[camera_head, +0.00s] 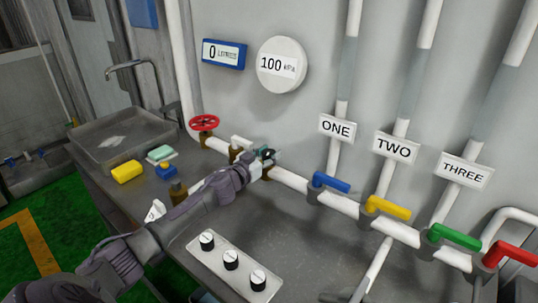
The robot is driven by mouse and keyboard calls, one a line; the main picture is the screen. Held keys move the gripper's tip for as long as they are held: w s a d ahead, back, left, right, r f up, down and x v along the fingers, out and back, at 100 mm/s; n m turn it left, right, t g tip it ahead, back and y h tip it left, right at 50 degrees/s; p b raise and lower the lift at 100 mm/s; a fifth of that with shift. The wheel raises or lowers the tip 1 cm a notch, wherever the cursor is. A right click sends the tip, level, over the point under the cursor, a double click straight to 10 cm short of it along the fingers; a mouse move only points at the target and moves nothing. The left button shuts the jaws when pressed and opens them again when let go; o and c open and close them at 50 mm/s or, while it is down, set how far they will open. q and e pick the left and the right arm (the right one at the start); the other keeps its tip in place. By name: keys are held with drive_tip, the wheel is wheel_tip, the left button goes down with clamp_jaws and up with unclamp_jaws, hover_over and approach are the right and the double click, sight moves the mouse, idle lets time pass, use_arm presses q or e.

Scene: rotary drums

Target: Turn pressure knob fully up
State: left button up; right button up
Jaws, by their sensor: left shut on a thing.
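My left gripper (265,157) reaches across the counter to the back wall. It is shut at the left end of the white horizontal pipe, on a small fitting that seems to be the pressure knob. The fingers mostly hide this knob, so its turn angle cannot be read. The round white gauge (282,65) on the wall above reads 100 kPa. My right gripper is not in view.
A red valve wheel (204,123) is left of my gripper. Blue (331,182), yellow (388,208), green (454,237) and red (510,253) handles line the pipe to the right. A panel with three black knobs (231,260) lies in front. A blue display (224,54) reads 0.

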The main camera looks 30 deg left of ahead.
use_arm(q)
drive_tip(key=m+h, duration=0.1)
drive_tip(key=h, duration=0.1)
drive_tip(key=shift+a+m+g+h, duration=0.2)
drive_tip(key=shift+m+g+h, duration=0.1)
drive_tip(key=shift+m+h, duration=0.1)
drive_tip(key=m+h+b, duration=0.1)
drive_tip(key=h, duration=0.1)
drive_tip(key=shift+w+f+m+g+h, duration=0.1)
drive_tip(key=shift+m+g+h, duration=0.2)
drive_tip(key=shift+m+g, duration=0.1)
drive_tip(key=m+g+h+b, duration=0.2)
drive_tip(key=h+b, duration=0.1)
drive_tip(key=b, duration=0.2)
drive_tip(key=m+g+h+b, duration=0.2)
drive_tip(key=m+h+b, duration=0.1)
drive_tip(key=b, duration=0.3)
drive_tip(key=shift+d+f+g+h, duration=0.15)
drive_tip(key=shift+g+h, duration=0.15)
drive_tip(key=shift+g, duration=0.1)
drive_tip(key=shift+r+m+g+h+b, duration=0.2)
drive_tip(key=shift+m+g+h+b, duration=0.25)
drive_tip(key=shift+b, duration=0.75)
drive_tip(key=o, duration=1.2)
drive_tip(key=shift+d, duration=0.1)
